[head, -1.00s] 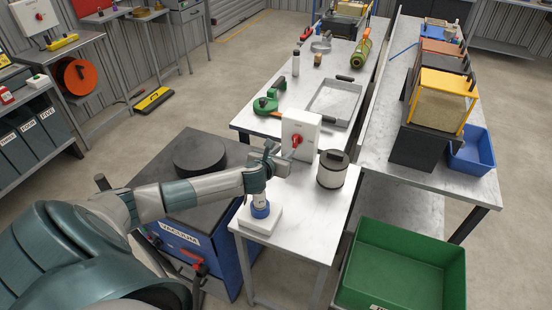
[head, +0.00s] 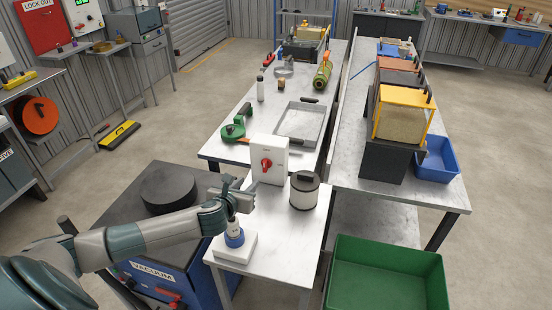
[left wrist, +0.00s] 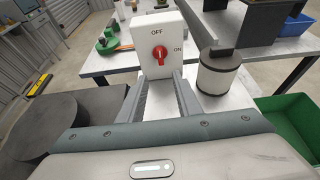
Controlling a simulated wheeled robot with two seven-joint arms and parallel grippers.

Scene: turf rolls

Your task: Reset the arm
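My left arm comes in from the left in the head view. Its gripper (head: 242,196) is beside the front left of a white switch box (head: 270,160) with a red knob (head: 266,164). In the left wrist view, the two fingers (left wrist: 162,88) are apart with nothing between them, pointing towards the box (left wrist: 148,32). The knob (left wrist: 160,54) sits between the OFF mark above and the ON mark at right; its exact setting is hard to tell. My right gripper is not in view.
A white device with a blue ring (head: 234,239) stands below the gripper. A pale canister (head: 304,192) with a dark top stands right of the box. A black disc (head: 168,188) lies on the vacuum unit. A green bin (head: 386,278) is at front right.

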